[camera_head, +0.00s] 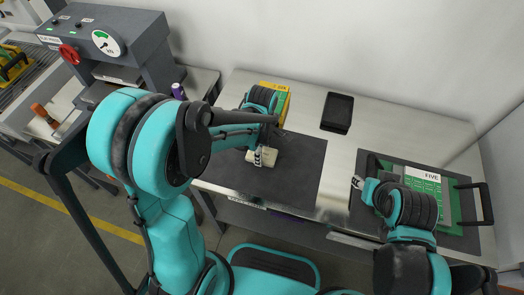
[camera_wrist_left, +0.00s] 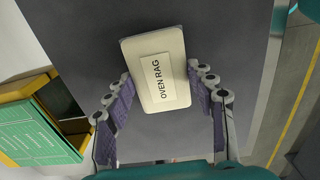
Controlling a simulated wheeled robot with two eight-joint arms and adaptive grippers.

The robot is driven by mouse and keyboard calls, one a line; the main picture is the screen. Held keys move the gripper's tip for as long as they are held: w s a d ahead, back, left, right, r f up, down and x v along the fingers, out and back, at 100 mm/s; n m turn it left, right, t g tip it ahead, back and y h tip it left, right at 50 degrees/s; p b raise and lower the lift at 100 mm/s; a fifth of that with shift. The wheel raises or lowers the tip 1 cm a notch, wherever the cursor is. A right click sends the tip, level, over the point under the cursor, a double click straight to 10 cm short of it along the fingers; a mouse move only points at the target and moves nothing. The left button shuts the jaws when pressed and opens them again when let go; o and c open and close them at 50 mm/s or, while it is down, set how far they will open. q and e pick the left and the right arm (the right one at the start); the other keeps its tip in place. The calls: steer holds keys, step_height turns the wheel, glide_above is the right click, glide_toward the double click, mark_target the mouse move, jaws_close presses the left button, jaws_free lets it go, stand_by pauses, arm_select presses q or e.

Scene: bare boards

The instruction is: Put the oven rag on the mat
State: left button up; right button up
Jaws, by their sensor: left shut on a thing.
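The oven rag (camera_wrist_left: 156,58) is a cream, flat block with a white label reading OVEN RAG. My left gripper (camera_wrist_left: 160,90) is shut on it, with a purple-padded finger at each side. In the head view the rag (camera_head: 267,157) shows at the left gripper (camera_head: 259,156), over the dark grey mat (camera_head: 300,180). Whether it touches the mat cannot be told. My right gripper (camera_head: 357,183) is at the left edge of the green case at the right; its fingers are too small to read.
A yellow and green box (camera_head: 283,104) stands behind the left gripper. A black tray (camera_head: 337,112) lies at the back of the steel table. The green case (camera_head: 446,200) with a FIVE label sits on a dark surface at the right. Bare steel (camera_head: 390,130) lies at the back right.

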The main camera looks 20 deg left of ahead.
arm_select(q)
steer(key=o, duration=1.1)
steer(key=shift+f, duration=0.1)
step_height(320, 180, up, 11)
steer(key=p, duration=0.5)
steer(key=s+a+r+m+t, duration=0.1)
steer(key=s+r+m+t, duration=0.1)
steer(key=m, duration=0.4)
steer(key=s+a+r+m+t, duration=0.2)
steer(key=s+r+m, duration=0.1)
steer(key=s+m, duration=0.2)
steer(key=s+a+r+m+t, duration=0.1)
steer(key=s+r+m+t, duration=0.1)
steer(key=m, duration=0.4)
steer(key=shift+s+a+r+m+t, duration=0.3)
steer(key=shift+s+a+t, duration=0.05)
steer(key=shift+s+t, duration=0.3)
